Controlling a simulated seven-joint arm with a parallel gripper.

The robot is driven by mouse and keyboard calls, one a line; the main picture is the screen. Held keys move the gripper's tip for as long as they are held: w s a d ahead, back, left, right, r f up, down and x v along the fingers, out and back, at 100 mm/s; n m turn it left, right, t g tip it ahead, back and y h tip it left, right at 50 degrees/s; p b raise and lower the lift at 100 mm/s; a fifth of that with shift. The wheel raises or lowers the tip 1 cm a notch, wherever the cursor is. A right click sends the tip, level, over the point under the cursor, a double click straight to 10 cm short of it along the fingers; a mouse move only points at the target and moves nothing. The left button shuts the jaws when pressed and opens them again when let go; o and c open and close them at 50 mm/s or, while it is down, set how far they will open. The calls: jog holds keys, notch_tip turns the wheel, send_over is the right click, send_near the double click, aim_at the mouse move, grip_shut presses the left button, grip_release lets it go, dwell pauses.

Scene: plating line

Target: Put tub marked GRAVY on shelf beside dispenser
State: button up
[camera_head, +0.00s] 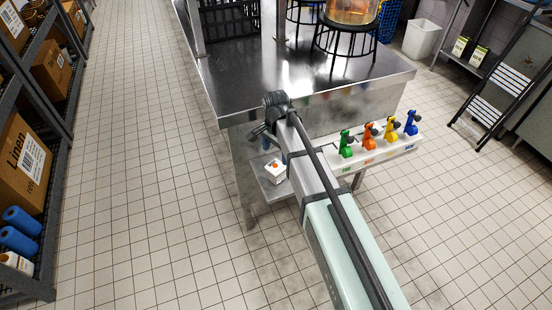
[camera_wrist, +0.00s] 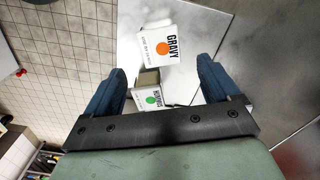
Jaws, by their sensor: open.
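The white tub marked GRAVY (camera_wrist: 157,47), with an orange dot, stands on a bright metal surface in the wrist view, beyond my fingertips. In the head view a white tub with an orange dot (camera_head: 275,172) is on a low metal shelf (camera_head: 265,190) at the table's end. A second tub with a green dot (camera_wrist: 152,98) is close to the GRAVY tub, between my fingers; I cannot read its label surely. My gripper (camera_wrist: 160,80) is open, with nothing held. In the head view my gripper (camera_head: 266,132) is at the table's near corner, partly hidden by my arm.
A glass dispenser (camera_head: 352,12) stands on a black wire stand (camera_head: 345,42) on the steel table (camera_head: 240,75). A white rail (camera_head: 400,147) with coloured taps is right of my arm. Storage racks (camera_head: 60,110) line the left; tiled floor between is clear.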

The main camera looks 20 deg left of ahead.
jog(key=shift+r, duration=2.9)
jog(key=d+f+n, duration=0.1)
jog(key=d+f, duration=0.5)
jog(key=d, duration=0.5)
jog(key=d+f+n, duration=0.1)
jog(key=d+f, duration=0.4)
jog(key=d, duration=0.6)
jog(key=d+f+n, duration=0.1)
jog(key=d+f, duration=0.5)
jog(key=d, duration=0.5)
jog(key=s+d+f+n, duration=0.1)
jog(key=s+d+f, duration=0.15)
jog(key=d, duration=0.35)
jog(key=s+d+f+n, duration=0.1)
jog(key=s+d+f, duration=0.15)
jog(key=d, duration=0.25)
jog(key=s+f+g, duration=0.3)
jog(key=s+f, duration=0.7)
jog(key=s, duration=0.4)
jog(key=s+f+g, duration=0.3)
jog(key=s+f, duration=0.7)
jog(key=s, duration=0.5)
jog(key=shift+s+g, duration=0.15)
jog(key=shift+g, duration=0.15)
jog(key=shift+d, duration=0.1)
